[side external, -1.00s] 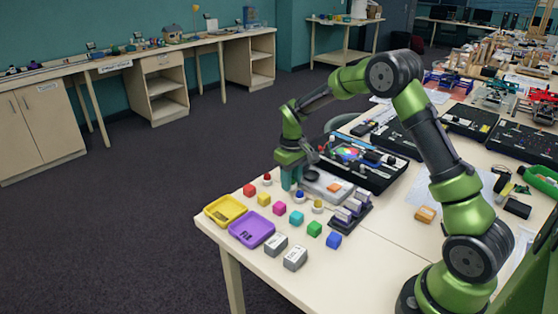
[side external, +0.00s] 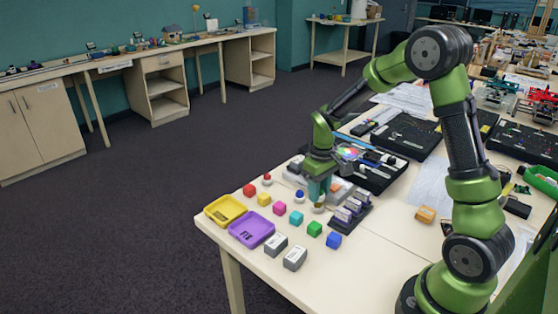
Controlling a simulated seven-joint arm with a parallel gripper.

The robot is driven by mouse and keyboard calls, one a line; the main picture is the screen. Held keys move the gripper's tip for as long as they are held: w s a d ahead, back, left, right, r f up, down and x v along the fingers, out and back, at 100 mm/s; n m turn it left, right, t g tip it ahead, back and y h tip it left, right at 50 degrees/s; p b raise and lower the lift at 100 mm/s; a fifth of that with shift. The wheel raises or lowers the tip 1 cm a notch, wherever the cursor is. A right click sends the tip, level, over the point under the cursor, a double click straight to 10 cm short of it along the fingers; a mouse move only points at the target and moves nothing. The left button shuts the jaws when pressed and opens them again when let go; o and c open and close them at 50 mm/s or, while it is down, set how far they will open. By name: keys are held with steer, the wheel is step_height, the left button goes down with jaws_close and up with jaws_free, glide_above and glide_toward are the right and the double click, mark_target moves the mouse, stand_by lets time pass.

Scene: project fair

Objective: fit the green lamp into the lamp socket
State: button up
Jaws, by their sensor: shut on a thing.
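My gripper (side external: 318,196) is pointing down over the near part of the table, just behind the small lamp with a pale yellowish base (side external: 319,207). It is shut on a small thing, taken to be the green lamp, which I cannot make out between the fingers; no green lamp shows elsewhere. A grey board with an orange part, probably the one bearing the lamp socket (side external: 343,186), lies behind the gripper and is partly hidden by it. The socket opening itself cannot be made out.
A red lamp (side external: 267,180) and a blue lamp (side external: 299,196) stand left of the gripper. Coloured cubes, including a green cube (side external: 314,228), lie in front. A yellow tray (side external: 210,213), a purple tray (side external: 234,233), grey blocks (side external: 295,258) and a dark rack (side external: 362,211) are nearby.

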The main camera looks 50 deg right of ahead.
steer(key=w+d+r, duration=0.1)
steer(key=w+d, duration=0.1)
steer(key=w+d+r+m, duration=0.1)
steer(key=w+d, duration=0.1)
steer(key=w+d+r+m, duration=0.1)
steer(key=w+d, duration=0.1)
steer(key=shift+d, duration=0.25)
steer(key=w+d+r+m, duration=0.1)
steer(key=w+d+r, duration=0.2)
steer(key=r, duration=0.1)
steer(key=shift+s+a+f, duration=0.1)
steer(key=shift+a+f, duration=0.1)
steer(key=shift+f, duration=1.45)
steer(key=shift+a+f, duration=0.15)
steer(key=shift+f, duration=1.45)
steer(key=shift+f, duration=0.65)
steer(key=o, duration=1.5)
